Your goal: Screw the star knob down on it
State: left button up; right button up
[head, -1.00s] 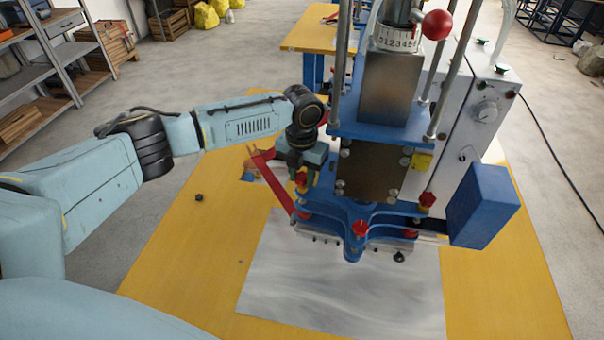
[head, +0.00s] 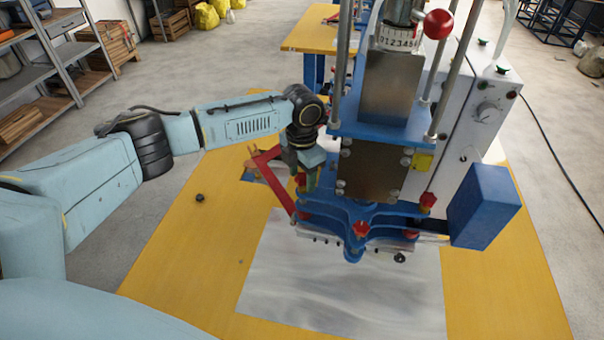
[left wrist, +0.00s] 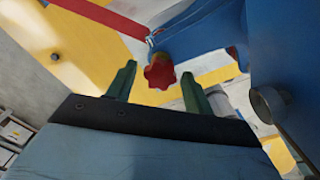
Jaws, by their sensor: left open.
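A red star knob (left wrist: 160,72) sits at the end of a blue arm of the machine in the left wrist view. The two green fingers of my left gripper (left wrist: 159,88) stand open on either side of it, with gaps showing. In the head view this knob (head: 300,180) is at the left of the blue clamp plates (head: 345,210), next to my left gripper (head: 312,178). More red star knobs stand on the plates, one at the front (head: 361,229) and one at the right (head: 428,200). My right gripper is not in view.
The blue press with steel columns (head: 392,85) rises close to my left gripper. A red bar (head: 272,182) slants below my wrist. A blue box (head: 483,207) sticks out at right.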

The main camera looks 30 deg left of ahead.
pick_arm(q)
jog(key=n+p, duration=0.2)
jog(key=n, duration=0.1)
jog(key=n+p, duration=0.3)
jog(key=shift+d+r+n, duration=0.1)
jog(key=shift+r+n, duration=0.1)
jog(key=shift+n, duration=0.2)
jog(key=shift+f+n, duration=0.25)
jog(key=shift+n, duration=1.05)
jog(key=n, duration=0.8)
